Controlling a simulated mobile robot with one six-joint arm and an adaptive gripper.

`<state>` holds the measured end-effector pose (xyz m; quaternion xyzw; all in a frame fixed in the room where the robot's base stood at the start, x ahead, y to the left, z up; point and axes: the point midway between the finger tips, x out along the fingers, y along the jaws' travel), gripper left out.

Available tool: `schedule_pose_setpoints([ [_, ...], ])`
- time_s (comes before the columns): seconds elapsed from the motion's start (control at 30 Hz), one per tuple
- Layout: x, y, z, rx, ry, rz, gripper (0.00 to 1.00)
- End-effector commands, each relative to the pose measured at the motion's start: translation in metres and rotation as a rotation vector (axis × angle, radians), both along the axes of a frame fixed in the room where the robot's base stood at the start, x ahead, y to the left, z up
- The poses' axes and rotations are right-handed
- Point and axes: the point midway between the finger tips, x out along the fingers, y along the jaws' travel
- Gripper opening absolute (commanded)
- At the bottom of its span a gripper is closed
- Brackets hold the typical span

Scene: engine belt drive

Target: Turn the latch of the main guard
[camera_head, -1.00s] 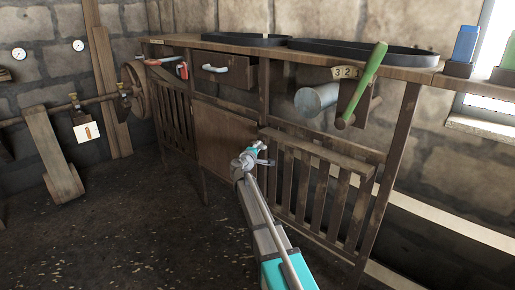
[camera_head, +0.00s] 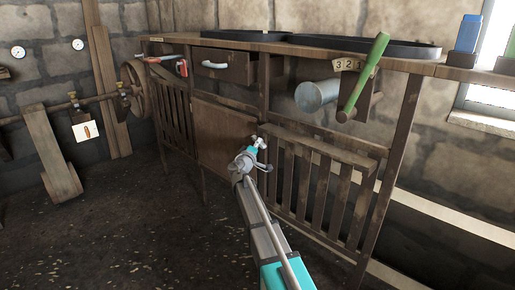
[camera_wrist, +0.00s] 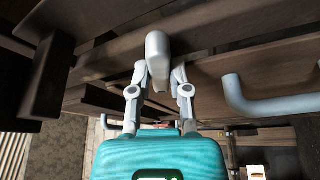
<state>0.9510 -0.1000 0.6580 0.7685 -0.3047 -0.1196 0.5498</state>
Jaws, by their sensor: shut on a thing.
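A rounded light grey latch handle (camera_wrist: 157,48) stands between the fingers of my gripper (camera_wrist: 160,85) in the wrist view. The fingers are shut on it, one on each side. In the head view my gripper (camera_head: 259,143) is at the upper right edge of a plain wooden panel (camera_head: 224,136), beside the slatted guard (camera_head: 318,190). The latch is too small there to tell apart from the fingertips. I cannot tell how far it is turned.
A drawer with a pale handle (camera_head: 215,65) is above left. A grey cylinder (camera_head: 316,95) and a green lever (camera_head: 365,75) stick out at the right. A pale bar handle (camera_wrist: 270,103) is close on the right in the wrist view.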

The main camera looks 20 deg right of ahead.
Motion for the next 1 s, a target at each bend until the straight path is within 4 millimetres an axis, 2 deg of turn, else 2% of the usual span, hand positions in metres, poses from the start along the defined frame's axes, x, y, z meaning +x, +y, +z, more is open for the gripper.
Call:
schedule_pose_setpoints([
  [1.0, 0.005, 0.0033, -0.0034, 0.432, -0.697, 0.002, 0.0],
])
